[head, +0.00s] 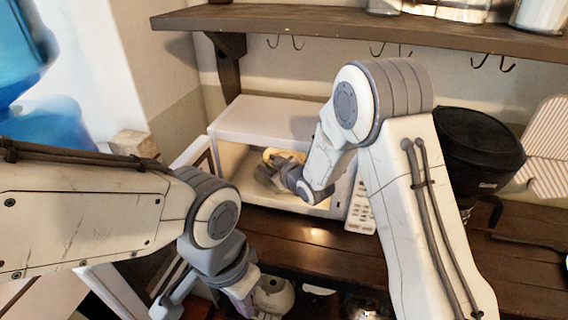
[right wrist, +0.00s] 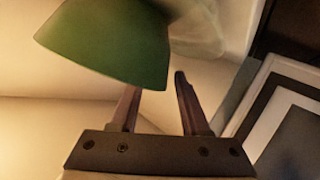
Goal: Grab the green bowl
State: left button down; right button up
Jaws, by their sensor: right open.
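The green bowl (right wrist: 110,45) shows large at the top of the right wrist view, cut off by the picture's upper edge. My right gripper (right wrist: 156,92) is open, with its two fingertips close to the bowl's lower edge. I cannot tell whether they touch it. In the head view my right arm reaches into the open white microwave (head: 275,112), and the right gripper (head: 270,176) is inside it. The bowl is hard to make out there. My left gripper (head: 205,298) is low in the head view, away from the microwave, and its fingertips are not clear.
The microwave's door (head: 197,158) stands open on its left side. A wooden shelf (head: 300,20) with hooks runs above. A black appliance (head: 478,145) stands to the right on the dark wooden counter (head: 290,240). A blue water container (head: 45,125) is at the far left.

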grip_shut()
jog(key=shift+r, duration=0.1)
dwell(1.3)
